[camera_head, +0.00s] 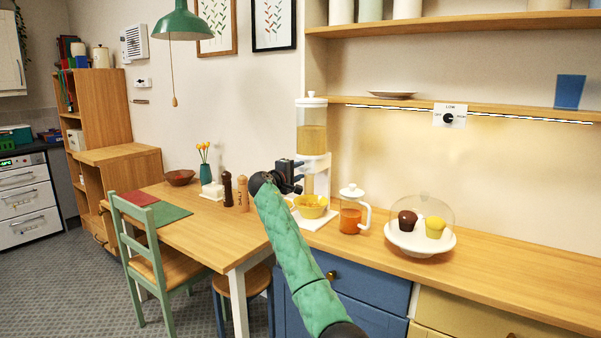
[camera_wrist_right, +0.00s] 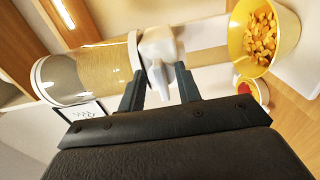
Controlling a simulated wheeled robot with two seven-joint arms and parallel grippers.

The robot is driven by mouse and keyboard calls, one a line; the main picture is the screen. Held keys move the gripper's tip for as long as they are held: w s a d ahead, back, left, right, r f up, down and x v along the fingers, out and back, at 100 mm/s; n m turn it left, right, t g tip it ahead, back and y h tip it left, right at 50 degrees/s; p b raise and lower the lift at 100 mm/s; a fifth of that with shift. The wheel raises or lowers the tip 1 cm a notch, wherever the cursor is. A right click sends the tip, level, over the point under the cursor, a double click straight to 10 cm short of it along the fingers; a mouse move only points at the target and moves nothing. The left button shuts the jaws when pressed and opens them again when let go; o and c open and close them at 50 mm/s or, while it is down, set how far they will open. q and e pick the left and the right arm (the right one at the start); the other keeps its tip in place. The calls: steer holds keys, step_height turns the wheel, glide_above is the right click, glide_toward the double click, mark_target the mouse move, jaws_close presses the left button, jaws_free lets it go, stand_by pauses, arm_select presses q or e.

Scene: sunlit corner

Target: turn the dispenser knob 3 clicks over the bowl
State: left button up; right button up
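The dispenser (camera_head: 312,137) is a clear cylinder of tan cereal with a white lid and white stand, on the wooden counter. Its white knob (camera_wrist_right: 160,55) shows in the right wrist view; in the head view my gripper hides it. The yellow bowl (camera_head: 311,208) stands under the dispenser and holds orange-yellow flakes; it also shows in the right wrist view (camera_wrist_right: 236,46). My right gripper (camera_wrist_right: 160,68) is at the knob, one dark finger on each side. Whether both fingers press on it is unclear. My left gripper is not in view.
A glass jug (camera_head: 350,216) of orange drink stands just right of the bowl. Farther right is a domed cake stand (camera_head: 398,244) with two muffins. Pepper and salt mills (camera_head: 243,194) stand left of my gripper. A shelf (camera_head: 400,104) runs above the counter.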

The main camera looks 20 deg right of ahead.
arm_select(q)
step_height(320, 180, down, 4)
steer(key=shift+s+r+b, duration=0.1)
steer(key=shift+b, duration=0.2)
arm_select(e)
steer(key=v, duration=0.6)
steer(key=shift+a, duration=0.15)
